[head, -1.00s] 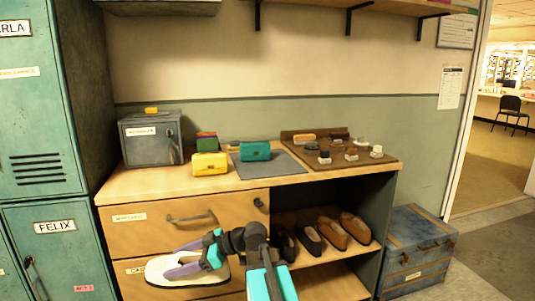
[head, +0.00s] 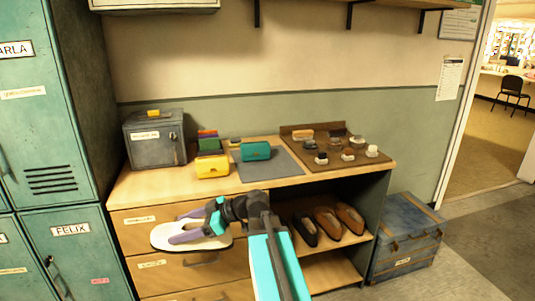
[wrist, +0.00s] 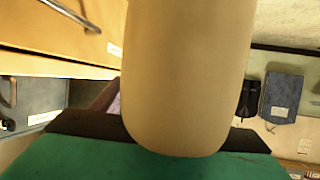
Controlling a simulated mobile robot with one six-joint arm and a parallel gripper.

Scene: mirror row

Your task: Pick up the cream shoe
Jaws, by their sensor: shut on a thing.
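The cream shoe (head: 169,241) is in my gripper (head: 186,226), in front of the wooden drawers in the head view. It lies roughly level, with its toe to the left. The purple fingers are shut on it and hide part of its middle. In the wrist view the cream shoe (wrist: 190,70) fills the centre as a smooth rounded shape. The dark and teal gripper parts (wrist: 150,155) lie along the bottom of that view.
The dresser top (head: 150,183) holds a yellow bag (head: 211,166), a teal bag (head: 256,151), a grey metal box (head: 155,140) and a board (head: 310,157) with small items. Brown shoes (head: 340,220) stand on the open shelf. A blue trunk (head: 406,238) sits right; lockers (head: 45,120) stand left.

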